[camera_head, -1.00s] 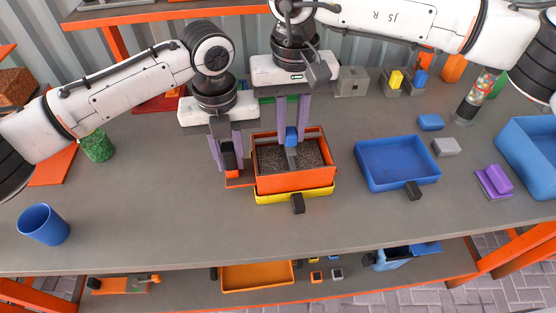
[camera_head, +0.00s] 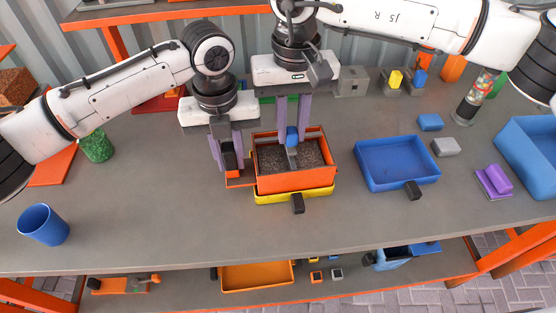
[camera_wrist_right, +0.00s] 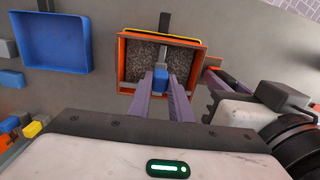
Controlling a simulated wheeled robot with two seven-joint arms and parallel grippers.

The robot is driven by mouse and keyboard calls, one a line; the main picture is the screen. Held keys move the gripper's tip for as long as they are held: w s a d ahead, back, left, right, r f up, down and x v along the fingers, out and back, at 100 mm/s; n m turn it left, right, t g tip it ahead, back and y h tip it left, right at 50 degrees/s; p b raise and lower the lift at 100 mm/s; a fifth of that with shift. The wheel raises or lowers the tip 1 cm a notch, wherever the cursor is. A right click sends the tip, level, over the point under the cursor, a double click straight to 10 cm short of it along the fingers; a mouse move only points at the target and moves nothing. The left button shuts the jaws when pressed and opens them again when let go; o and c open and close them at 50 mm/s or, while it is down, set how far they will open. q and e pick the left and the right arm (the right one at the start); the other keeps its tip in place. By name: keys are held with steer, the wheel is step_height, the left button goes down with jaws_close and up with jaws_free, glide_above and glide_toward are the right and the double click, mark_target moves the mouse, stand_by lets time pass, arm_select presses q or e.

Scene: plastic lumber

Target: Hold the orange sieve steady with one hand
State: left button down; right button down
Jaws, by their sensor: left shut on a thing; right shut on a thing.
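The orange sieve (camera_head: 295,181) is a square box with dark grey granules inside. It sits on a yellow tray (camera_head: 275,197) with a black handle at the front. My left gripper (camera_head: 232,172) is shut on the sieve's handle at its left side. My right gripper (camera_head: 292,140) is over the sieve and shut on a blue-handled tool (camera_head: 291,137), whose grey lower part reaches into the granules. In the right wrist view the sieve (camera_wrist_right: 122,62) and the blue handle (camera_wrist_right: 160,73) show between the purple fingers.
A blue tray (camera_head: 397,163) with a black handle lies to the right. A blue cup (camera_head: 43,225) stands at the front left and a blue bin (camera_head: 530,150) at the far right. The table front is mostly clear.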

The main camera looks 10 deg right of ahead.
steer(key=shift+w+d, duration=0.2)
steer(key=shift+d, duration=2.35)
steer(key=shift+a+r, duration=0.1)
steer(key=shift+a, duration=0.05)
steer(key=a, duration=0.6)
steer(key=shift+s+a, duration=0.2)
steer(key=shift+d, duration=0.1)
steer(key=d, duration=0.6)
steer(key=shift+w+d, duration=0.2)
steer(key=shift+a, duration=0.1)
